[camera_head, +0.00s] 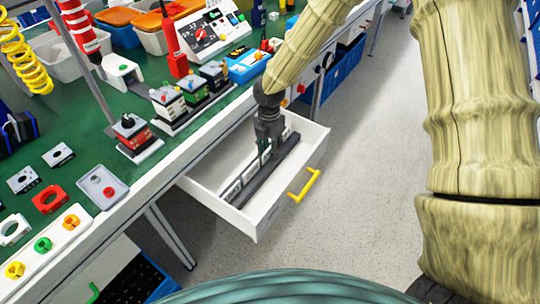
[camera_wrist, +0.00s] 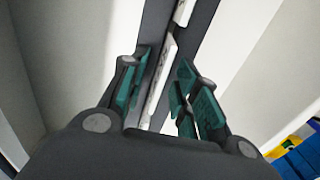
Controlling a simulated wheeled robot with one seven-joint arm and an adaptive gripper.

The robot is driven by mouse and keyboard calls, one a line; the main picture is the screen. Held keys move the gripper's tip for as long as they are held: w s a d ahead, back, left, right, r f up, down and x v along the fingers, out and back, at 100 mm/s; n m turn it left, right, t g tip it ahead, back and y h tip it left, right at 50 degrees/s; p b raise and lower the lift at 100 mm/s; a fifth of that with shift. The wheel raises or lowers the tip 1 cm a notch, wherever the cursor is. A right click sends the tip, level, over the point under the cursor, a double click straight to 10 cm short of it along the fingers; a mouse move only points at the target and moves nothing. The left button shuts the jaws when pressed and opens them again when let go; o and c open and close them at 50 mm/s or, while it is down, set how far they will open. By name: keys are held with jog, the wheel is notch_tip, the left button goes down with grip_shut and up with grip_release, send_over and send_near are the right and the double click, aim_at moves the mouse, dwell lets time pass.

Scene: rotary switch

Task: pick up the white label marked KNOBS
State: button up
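My gripper (camera_head: 265,150) reaches down into an open white drawer (camera_head: 257,218). White label strips (camera_head: 232,188) lie in a row along a dark rail (camera_head: 272,172) inside it. No lettering is readable, so I cannot tell which one is marked KNOBS. In the wrist view, my gripper (camera_wrist: 165,65) has its teal-padded fingers apart, one on each side of the dark rail. A white label strip (camera_wrist: 157,85) lies between them, with gaps to both sides. Another white strip (camera_wrist: 183,12) lies farther along the rail. The gripper partly hides the row in the head view.
The drawer has a yellow handle (camera_head: 305,185) on its front. Above it is a green workbench (camera_head: 85,130) with switch units (camera_head: 133,132), a grey tray (camera_head: 102,187) and coloured rings. Blue and yellow items (camera_wrist: 300,150) show at the wrist view's lower right. Grey floor (camera_head: 350,130) is clear.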

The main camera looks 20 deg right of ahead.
jog(key=shift+f, duration=0.15)
grip_shut()
